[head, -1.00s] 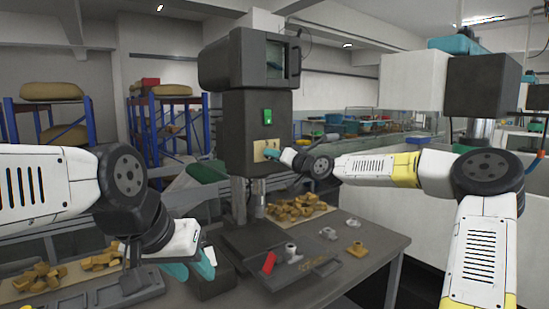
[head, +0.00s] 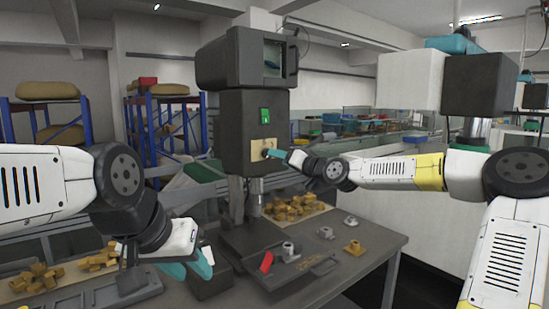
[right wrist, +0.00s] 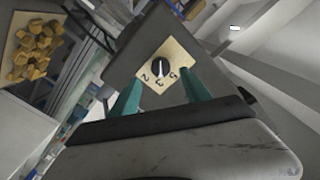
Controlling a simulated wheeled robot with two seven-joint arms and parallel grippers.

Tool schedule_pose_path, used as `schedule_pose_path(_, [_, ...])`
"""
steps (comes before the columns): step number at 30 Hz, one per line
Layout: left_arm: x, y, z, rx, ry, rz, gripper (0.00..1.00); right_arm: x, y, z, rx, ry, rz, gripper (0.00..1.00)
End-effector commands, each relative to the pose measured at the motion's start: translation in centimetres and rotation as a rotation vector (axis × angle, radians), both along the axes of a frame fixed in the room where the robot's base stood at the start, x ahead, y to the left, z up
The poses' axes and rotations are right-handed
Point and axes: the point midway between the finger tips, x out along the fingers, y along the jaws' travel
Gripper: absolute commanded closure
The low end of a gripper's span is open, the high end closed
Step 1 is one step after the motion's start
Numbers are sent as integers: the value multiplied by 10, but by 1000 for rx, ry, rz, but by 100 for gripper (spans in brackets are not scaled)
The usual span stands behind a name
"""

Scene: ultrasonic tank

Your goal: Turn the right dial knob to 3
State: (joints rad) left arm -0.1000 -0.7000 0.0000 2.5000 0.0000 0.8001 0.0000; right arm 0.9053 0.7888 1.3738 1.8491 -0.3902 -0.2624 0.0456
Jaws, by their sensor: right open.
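The dial knob (head: 267,153) is a small dark round knob on a beige plate (head: 257,144) on the front of the grey machine. In the right wrist view the black knob (right wrist: 159,65) sits on the same plate (right wrist: 178,57), with printed digits along its lower edge. The knob has a light mark towards the digits; which digit it meets is hard to read. My right gripper (head: 278,154) faces the knob. Its teal fingers (right wrist: 160,92) are open and apart, short of the knob, with nothing between them. My left gripper (head: 192,270) looks open and empty, low over the table.
A green switch (head: 265,115) is above the plate. Below the machine are a tray (head: 325,268) with a red piece, a pile of tan blocks (head: 290,208) and several small fittings (head: 325,233). A white cabinet (head: 410,82) stands at the right.

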Motion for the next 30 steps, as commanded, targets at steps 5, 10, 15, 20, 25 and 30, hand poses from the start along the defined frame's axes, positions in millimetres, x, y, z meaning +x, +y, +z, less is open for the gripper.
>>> schedule_pose_path(5, [0,0,0,0,0,0,64,-15,-12,0,0,0,-1,44])
schedule_pose_path(10, [0,0,0,0,0,0,64,-20,-14,0,0,-1,1,44])
schedule_pose_path(15, [0,0,0,0,0,0,64,-20,-14,0,0,-1,1,44])
schedule_pose_path(20, [0,0,0,0,0,0,64,-24,-5,-7,-30,14,14,44])
schedule_pose_path(25, [0,0,0,0,0,0,64,-55,42,-63,-247,127,90,44])
schedule_pose_path(30, [0,0,0,0,0,0,64,-110,54,-129,-562,293,126,44])
